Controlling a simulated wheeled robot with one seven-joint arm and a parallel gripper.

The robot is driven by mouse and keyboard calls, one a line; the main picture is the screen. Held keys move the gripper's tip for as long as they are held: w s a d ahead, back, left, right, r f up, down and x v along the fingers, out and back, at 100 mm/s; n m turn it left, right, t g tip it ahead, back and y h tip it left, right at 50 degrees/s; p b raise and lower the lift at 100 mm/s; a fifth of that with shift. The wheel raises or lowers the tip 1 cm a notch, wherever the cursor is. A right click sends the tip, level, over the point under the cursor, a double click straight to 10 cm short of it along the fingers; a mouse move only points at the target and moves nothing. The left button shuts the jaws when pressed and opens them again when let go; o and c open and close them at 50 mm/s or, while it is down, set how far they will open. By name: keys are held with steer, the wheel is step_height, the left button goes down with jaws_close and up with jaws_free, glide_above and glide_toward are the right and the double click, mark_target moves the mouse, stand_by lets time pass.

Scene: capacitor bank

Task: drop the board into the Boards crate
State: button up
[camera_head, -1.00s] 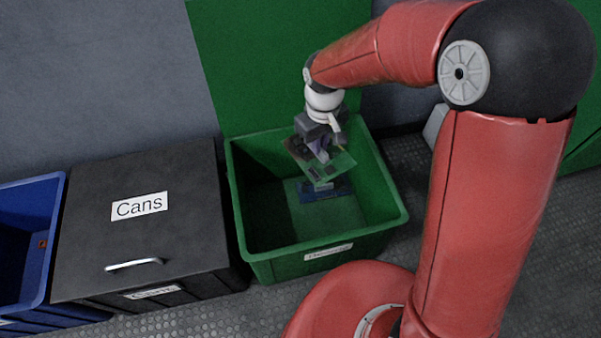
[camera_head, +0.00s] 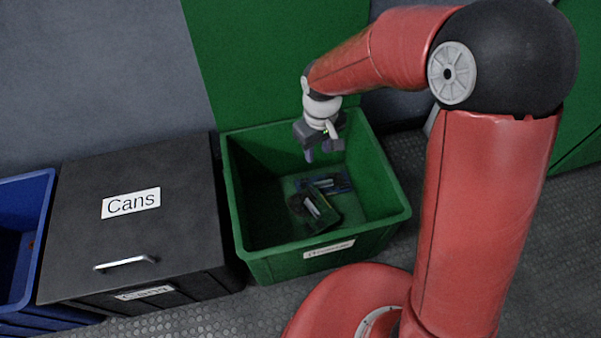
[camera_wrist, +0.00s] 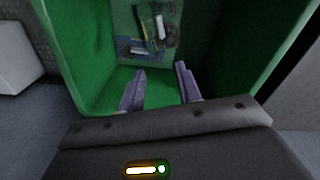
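The green crate (camera_head: 249,239) stands open in the middle of the head view; its front label is too blurred to read. A board (camera_head: 313,209) with dark and pale parts lies low inside it, tilted or overlapping another blue board (camera_head: 335,182) behind it. Both boards also show in the wrist view, the nearer-coloured green one (camera_wrist: 157,27) and the blue one (camera_wrist: 131,47). My gripper (camera_head: 320,155) is above the crate's inside, clear of the boards. In the wrist view its two purple fingers (camera_wrist: 160,85) stand apart with nothing between them.
A closed black bin (camera_head: 95,230) labelled "Cans" stands left of the crate. An open blue bin (camera_head: 40,245) is at the far left. A green panel (camera_head: 275,60) rises behind the crate. A pale box (camera_wrist: 18,58) shows beside the crate in the wrist view.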

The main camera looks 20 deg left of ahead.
step_height(320, 180, up, 8)
steer(key=p, duration=0.1)
stand_by(0.5)
stand_by(0.4)
